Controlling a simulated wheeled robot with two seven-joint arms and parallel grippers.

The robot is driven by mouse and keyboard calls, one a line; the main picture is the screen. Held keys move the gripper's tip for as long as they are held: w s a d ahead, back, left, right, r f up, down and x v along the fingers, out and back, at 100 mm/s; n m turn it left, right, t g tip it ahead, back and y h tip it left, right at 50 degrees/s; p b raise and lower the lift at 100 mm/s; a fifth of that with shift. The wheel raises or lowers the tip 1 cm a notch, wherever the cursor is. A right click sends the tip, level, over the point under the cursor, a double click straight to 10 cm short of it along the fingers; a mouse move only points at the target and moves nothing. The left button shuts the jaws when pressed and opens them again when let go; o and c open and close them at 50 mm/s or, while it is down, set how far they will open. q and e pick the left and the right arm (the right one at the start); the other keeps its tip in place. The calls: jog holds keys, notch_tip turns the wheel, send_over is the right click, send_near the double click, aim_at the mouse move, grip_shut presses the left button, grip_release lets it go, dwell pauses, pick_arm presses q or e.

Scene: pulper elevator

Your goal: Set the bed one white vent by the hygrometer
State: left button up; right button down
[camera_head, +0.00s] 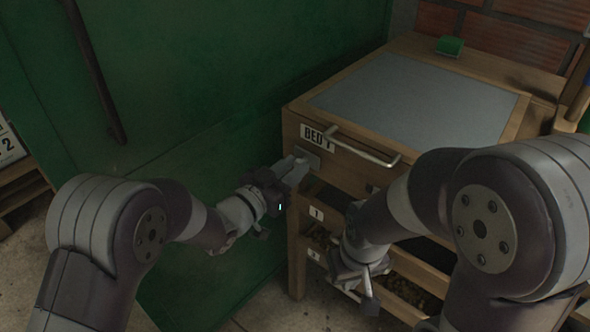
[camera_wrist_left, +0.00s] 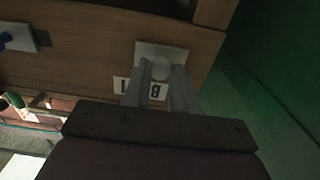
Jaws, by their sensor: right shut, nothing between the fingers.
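The wooden bed one cabinet (camera_head: 350,157) carries a "BED 1" label (camera_head: 317,137) on its front. A pale square plate (camera_wrist_left: 187,53) with a round whitish knob (camera_wrist_left: 160,70), seemingly the white vent, is on this front in the left wrist view. My left gripper (camera_head: 300,165) is at the front's left end, below the label. Its fingertips (camera_wrist_left: 160,73) lie on both sides of the knob; whether they grip it I cannot tell. My right gripper (camera_head: 366,290) is shut and empty before the lower shelves. I cannot make out a hygrometer.
A metal bar handle (camera_head: 360,150) sticks out of the front near my left gripper. Shelves labelled "1" (camera_head: 316,213) lie below. A green brush-like object (camera_head: 450,46) rests on top. A green wall (camera_head: 200,60) stands at left. A blue knob (camera_wrist_left: 5,38) shows in the wrist view.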

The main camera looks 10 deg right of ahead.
pick_arm(q)
jog(key=o, duration=0.4)
jog(key=shift+w+a, duration=0.15)
jog(key=shift+w, duration=0.05)
jog(key=p+v, duration=0.2)
jog(key=v, duration=1)
jog(key=shift+s+a+p, duration=0.25)
jog(key=shift+s+p, duration=0.05)
